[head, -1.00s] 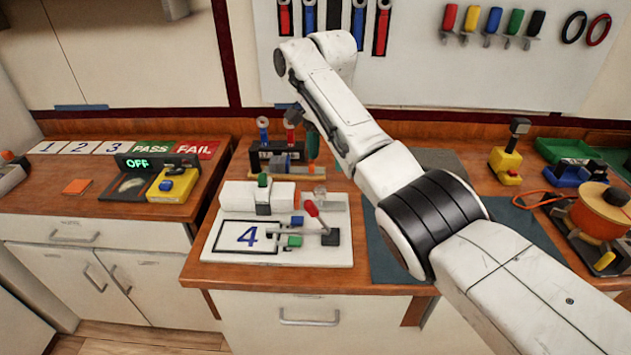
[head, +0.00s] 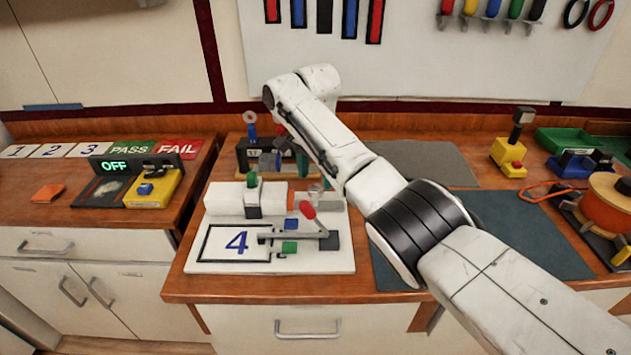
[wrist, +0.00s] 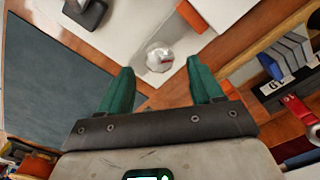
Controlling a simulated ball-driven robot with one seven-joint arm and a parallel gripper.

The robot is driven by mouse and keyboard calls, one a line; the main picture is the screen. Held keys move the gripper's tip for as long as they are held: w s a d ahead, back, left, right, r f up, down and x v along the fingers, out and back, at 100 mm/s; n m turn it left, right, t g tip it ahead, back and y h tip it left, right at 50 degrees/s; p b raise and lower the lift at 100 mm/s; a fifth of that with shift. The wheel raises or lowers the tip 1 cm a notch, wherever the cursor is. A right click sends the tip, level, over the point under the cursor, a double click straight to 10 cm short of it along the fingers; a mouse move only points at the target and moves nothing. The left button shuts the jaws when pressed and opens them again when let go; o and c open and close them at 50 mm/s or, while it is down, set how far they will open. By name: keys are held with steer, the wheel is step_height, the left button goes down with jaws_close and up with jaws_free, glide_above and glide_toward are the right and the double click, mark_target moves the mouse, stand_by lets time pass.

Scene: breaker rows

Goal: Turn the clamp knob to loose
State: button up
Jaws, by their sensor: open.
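The clamp knob (wrist: 158,57) is a round, silvery, faceted knob with a small red mark, on a pale grey strip in the wrist view. It also shows small in the head view (head: 316,189), at the back right of the white fixture board (head: 205,260). In the wrist view my gripper (wrist: 159,72) is open, its two teal fingers spread with nothing between them. The knob appears just beyond the fingertips, roughly centred between them; I cannot tell the height gap. In the head view my arm largely hides the gripper.
A tool rack (head: 250,158) stands close behind. A blue-grey mat (head: 510,235) lies to the right. A panel reading OFF (head: 115,167) stands on the left counter.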

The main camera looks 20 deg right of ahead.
mark_target(316, 187)
steer(key=shift+f, duration=1.55)
steer(key=c, duration=1.1)
